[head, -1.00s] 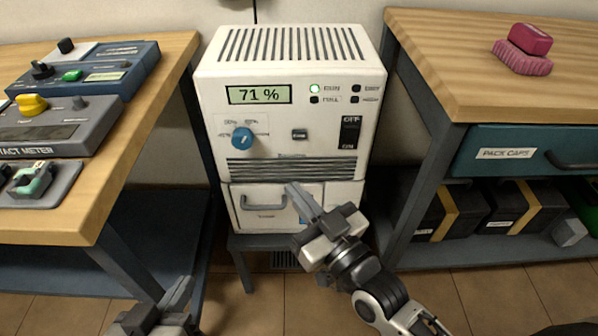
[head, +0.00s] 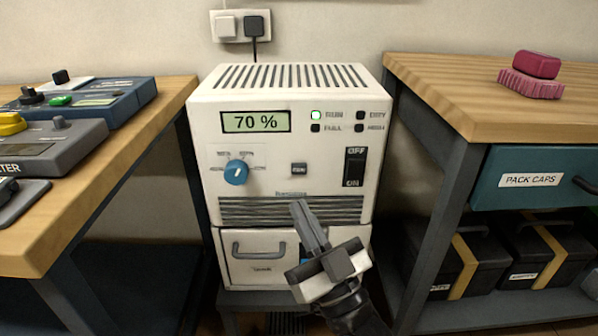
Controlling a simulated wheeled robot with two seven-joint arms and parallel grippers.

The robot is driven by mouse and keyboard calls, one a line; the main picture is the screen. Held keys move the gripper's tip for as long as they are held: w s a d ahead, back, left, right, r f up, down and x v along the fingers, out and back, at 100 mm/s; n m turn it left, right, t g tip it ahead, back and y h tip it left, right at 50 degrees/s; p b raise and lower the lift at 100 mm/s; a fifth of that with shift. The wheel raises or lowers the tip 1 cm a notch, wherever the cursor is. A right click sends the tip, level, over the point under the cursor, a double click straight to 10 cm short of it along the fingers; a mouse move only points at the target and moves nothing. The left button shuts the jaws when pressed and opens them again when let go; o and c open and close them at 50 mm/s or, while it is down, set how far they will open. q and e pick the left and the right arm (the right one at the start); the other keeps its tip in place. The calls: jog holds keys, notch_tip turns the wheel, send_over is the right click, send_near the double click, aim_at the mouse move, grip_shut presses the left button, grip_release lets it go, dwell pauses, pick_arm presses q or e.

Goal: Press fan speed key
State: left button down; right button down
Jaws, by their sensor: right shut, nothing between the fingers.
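A white dehumidifier-like unit (head: 205,130) stands between two benches. Its display (head: 256,122) reads 70 %, and the green RUN light (head: 316,115) is lit. A small dark key (head: 299,169), its label too small to read surely, sits mid-panel between the blue knob (head: 236,172) and the OFF/ON rocker switch (head: 354,167). My right gripper (head: 301,207) is shut and empty. Its fingertips show just below the small key, over the grille, and point up toward the panel; I cannot tell whether they touch it. My left gripper is out of the picture.
The left wooden bench (head: 100,185) carries several instruments. The right bench (head: 440,90) holds a pink brush (head: 533,75), with a PACK CAPS drawer (head: 530,180) below. The unit's lower drawer (head: 250,262) has a grey handle. A plug sits in a wall socket (head: 240,26).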

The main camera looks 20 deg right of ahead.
aim_at(299, 169)
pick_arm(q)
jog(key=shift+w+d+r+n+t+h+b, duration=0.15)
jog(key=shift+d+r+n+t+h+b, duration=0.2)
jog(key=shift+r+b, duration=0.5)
pick_arm(e)
jog(key=shift+w+d, duration=0.35)
jog(key=shift+w, duration=0.85)
jog(key=shift+w+d, duration=0.4)
jog(key=shift+w, duration=0.8)
jog(key=shift+w+d, duration=0.35)
jog(key=shift+w, duration=0.85)
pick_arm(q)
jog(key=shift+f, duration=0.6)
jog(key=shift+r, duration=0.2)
pick_arm(e)
jog(key=shift+w, duration=0.1)
jog(key=shift+w+d, duration=0.1)
jog(key=shift+w, duration=0.2)
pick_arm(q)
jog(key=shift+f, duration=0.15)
pick_arm(e)
jog(key=shift+w, duration=0.1)
